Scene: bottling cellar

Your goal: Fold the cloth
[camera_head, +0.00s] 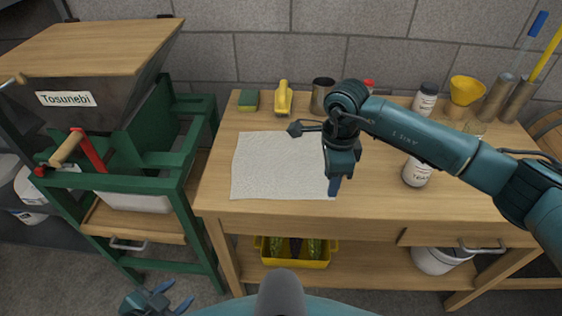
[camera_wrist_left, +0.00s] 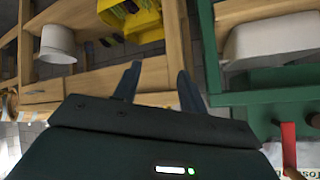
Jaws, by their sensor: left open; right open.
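The white cloth (camera_head: 276,165) lies spread flat on the left part of the wooden table. My right gripper (camera_head: 335,186) points down over the cloth's right front corner; it is open, though its fingers overlap in this view. I cannot tell whether its fingertips touch the cloth. My left gripper (camera_head: 172,296) is low at the bottom left, in front of the table and away from the cloth. It is open and empty, and its two fingers also show apart in the left wrist view (camera_wrist_left: 157,85). The cloth's right edge is partly hidden by my right arm.
A white jar (camera_head: 417,172) stands right of my right gripper. A green-framed machine (camera_head: 130,180) stands left. A yellow crate (camera_head: 318,257) sits below.

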